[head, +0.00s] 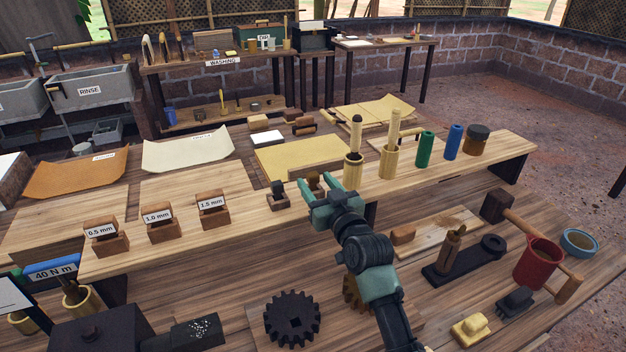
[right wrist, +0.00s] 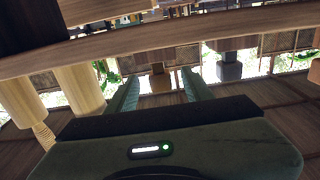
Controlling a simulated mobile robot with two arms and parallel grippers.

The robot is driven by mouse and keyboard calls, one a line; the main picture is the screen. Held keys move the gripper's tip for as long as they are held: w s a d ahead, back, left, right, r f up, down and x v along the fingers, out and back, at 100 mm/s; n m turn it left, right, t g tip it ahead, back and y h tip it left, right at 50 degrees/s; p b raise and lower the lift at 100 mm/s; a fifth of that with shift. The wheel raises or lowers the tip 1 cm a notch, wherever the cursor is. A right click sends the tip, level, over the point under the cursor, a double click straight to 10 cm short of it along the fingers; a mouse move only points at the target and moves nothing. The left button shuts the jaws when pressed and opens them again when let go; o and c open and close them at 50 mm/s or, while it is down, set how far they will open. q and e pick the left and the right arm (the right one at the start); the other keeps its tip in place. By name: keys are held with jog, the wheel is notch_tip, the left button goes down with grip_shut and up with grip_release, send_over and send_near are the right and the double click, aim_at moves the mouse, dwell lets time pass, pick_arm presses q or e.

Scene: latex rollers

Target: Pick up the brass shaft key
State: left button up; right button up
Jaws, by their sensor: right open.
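I cannot make out the brass shaft key for certain in either view. My right gripper (head: 318,184) is open at the front edge of the long wooden bench, its fingers pointing away toward the bench top. A small brown wooden block (head: 313,180) shows just beyond and between its fingertips, partly hidden by them. In the right wrist view the scene looks upside down. There, a brown block (right wrist: 160,82) shows between the two open fingers (right wrist: 160,92), apart from them. Nothing is held. My left gripper is not in view.
A small dark-topped block (head: 278,198) stands just left of the right gripper. Two bamboo cups (head: 352,172) (head: 388,160) with a green cylinder (head: 424,149) and a blue cylinder (head: 454,142) stand to its right. Labelled wooden holders (head: 213,212) are farther left. A dark gear (head: 292,318) lies below.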

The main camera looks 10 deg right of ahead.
jog(key=shift+w+a+f, duration=0.1)
jog(key=shift+w+a, duration=0.05)
jog(key=shift+w, duration=0.5)
jog(key=shift+w+a, duration=0.1)
jog(key=shift+w, duration=0.5)
jog(key=shift+s, duration=0.1)
grip_shut()
